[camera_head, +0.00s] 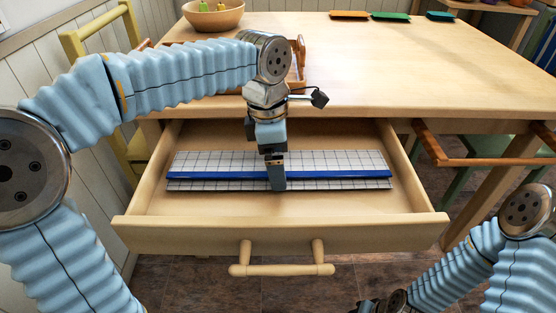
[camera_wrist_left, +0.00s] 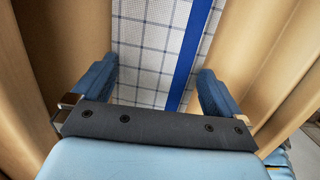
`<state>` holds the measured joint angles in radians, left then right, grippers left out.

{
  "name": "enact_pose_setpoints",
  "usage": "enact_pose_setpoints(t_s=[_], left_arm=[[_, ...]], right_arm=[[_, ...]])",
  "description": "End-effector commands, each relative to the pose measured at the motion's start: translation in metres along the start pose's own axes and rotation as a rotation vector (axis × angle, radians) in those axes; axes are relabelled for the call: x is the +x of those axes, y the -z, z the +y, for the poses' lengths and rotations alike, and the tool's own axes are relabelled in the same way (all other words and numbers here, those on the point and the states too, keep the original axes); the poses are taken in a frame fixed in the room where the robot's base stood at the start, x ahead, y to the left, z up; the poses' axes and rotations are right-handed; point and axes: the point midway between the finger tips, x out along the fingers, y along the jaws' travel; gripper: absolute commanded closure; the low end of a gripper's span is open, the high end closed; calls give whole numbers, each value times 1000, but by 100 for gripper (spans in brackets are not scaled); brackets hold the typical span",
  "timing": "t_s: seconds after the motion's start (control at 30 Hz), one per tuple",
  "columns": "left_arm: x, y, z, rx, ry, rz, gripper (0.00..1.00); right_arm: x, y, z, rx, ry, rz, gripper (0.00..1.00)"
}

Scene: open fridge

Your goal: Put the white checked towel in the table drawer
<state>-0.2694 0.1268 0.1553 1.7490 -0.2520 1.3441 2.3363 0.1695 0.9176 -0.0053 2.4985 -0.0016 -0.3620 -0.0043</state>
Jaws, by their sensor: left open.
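The white checked towel (camera_head: 220,162) with a blue stripe lies flat inside the open table drawer (camera_head: 280,235), stretched across its width. In the left wrist view the towel (camera_wrist_left: 150,45) runs between the drawer walls. My left gripper (camera_head: 276,185) points down into the drawer over the middle of the towel. Its fingers (camera_wrist_left: 160,90) are apart, with the towel below and between them; I cannot tell whether they touch it. Only part of my right arm shows at the lower right of the head view; its gripper is not clearly seen.
The wooden table (camera_head: 400,70) holds a bowl (camera_head: 213,15) at the back left, a wooden rack (camera_head: 298,62) behind my left arm, and small coloured trays (camera_head: 391,17) at the back. A wooden bar (camera_head: 490,161) sticks out at the right. The drawer handle (camera_head: 281,269) faces the front.

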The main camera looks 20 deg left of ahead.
Motion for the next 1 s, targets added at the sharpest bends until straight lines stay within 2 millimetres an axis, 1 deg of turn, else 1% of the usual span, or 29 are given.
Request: enact_pose_setpoints(t_s=[0.03,0.3,0.4,0.5,0.63,1.0], left_arm=[[-12,-1,1,0,-4,-3,0],[-75,-1,0,1,-4,-4,0],[-93,-1,0,1,-3,-3,0],[-105,-1,0,1,-2,-2,0],[-111,0,0,1,-1,-1,0],[-111,0,0,1,-1,-1,0]], right_arm=[[-4,0,-2,-1,0,-1,57],[-17,-2,-11,-6,6,-7,57],[-21,-3,-14,-8,8,-9,57],[-23,-4,-15,-10,10,-11,57],[-23,-4,-16,-11,11,-12,57],[-23,-4,-16,-11,11,-12,57]])
